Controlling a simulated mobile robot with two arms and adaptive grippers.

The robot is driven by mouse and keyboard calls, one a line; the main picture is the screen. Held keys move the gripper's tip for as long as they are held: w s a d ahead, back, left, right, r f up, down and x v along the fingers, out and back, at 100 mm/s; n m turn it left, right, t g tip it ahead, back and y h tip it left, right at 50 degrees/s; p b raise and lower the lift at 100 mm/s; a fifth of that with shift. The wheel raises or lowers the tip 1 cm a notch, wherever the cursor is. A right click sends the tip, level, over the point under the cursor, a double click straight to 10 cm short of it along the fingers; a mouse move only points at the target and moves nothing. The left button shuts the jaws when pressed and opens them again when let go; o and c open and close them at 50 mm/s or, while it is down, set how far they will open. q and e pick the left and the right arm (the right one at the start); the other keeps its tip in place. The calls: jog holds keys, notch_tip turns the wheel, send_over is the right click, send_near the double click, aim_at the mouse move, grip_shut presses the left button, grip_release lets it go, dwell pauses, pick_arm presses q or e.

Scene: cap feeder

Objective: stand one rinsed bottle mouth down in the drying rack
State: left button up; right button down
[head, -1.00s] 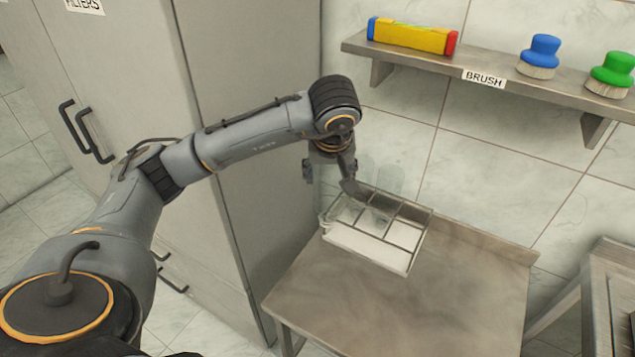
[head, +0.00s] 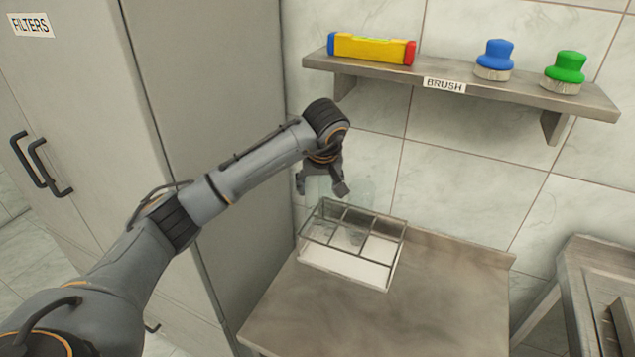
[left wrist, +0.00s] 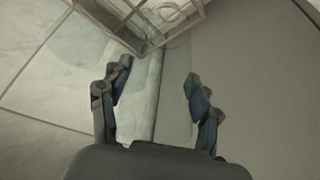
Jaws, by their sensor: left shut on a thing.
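The drying rack (head: 393,262), a pale tray with a wire grid of compartments, stands at the back left of the steel table; part of it shows at the top of the left wrist view (left wrist: 150,32). My left gripper (head: 321,187) is above its back left corner, fingers downward. It is shut on a clear bottle (left wrist: 173,95), which shows faintly between the spread fingers and in the head view (head: 322,190). Its mouth cannot be made out. Another faint clear bottle (head: 361,192) rises from the rack's back row, just right of the gripper. Clear outlines overlap inside the rack.
The table (head: 400,318) is bare in front of the rack. A tall grey cabinet (head: 215,130) stands close on the left. A wall shelf (head: 535,97) above holds a yellow level-like tool (head: 370,48), a blue brush (head: 495,58) and a green brush (head: 566,70).

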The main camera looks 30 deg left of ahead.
pick_arm(q)
notch_tip(320, 180, down, 8)
jog(key=b, duration=0.4)
jog(key=shift+r, duration=0.2)
jog(key=shift+f, duration=0.2)
jog(key=shift+f+b, duration=0.3)
jog(key=shift+b, duration=0.1)
jog(key=o, duration=1)
